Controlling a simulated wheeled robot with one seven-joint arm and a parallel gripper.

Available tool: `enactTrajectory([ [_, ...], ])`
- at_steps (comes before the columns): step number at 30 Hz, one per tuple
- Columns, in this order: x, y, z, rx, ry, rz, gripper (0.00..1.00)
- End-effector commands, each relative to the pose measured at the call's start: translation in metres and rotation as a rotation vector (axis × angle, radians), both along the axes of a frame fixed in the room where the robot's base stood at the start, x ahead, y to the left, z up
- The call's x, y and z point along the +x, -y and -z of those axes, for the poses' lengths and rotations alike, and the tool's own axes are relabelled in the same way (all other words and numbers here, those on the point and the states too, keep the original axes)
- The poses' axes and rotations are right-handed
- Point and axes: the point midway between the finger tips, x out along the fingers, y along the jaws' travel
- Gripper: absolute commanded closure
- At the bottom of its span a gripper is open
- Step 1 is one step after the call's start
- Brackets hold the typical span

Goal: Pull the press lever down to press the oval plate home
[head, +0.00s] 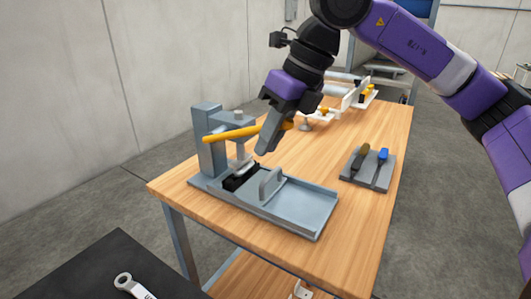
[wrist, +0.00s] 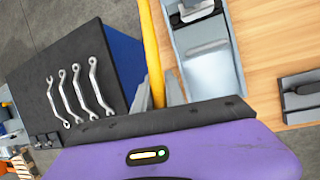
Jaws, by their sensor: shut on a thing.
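The grey press (head: 210,150) stands at the left of the wooden table, on a grey base with a raised rim. Its yellow lever (head: 228,133) sticks out to the right, close to level with a slight upward slope. My gripper (head: 270,132) is shut on the lever near its right end, fingers pointing down. The lever (wrist: 151,45) also shows in the wrist view. Under the press head, the ram (head: 240,155) comes down over a black block (head: 238,180). A pale piece lies at the block's top; I cannot tell whether it is the oval plate or how deep it sits.
A grey upright handle (head: 270,183) stands on the press base, right of the block. A grey holder (head: 368,170) with a yellow-handled and a blue-handled tool is to the right. White fixtures (head: 345,97) stand at the back. A black surface (head: 110,268) with a wrench is front left.

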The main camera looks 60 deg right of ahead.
Motion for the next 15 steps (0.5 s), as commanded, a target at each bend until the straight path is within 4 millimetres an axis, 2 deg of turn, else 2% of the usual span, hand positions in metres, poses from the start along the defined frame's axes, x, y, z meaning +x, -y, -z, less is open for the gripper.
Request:
enactTrajectory([
  [1,-0.002,0.0,0.016,0.001,0.028,0.001,1.0],
  [15,-0.007,0.0,0.061,0.011,0.295,0.001,1.0],
])
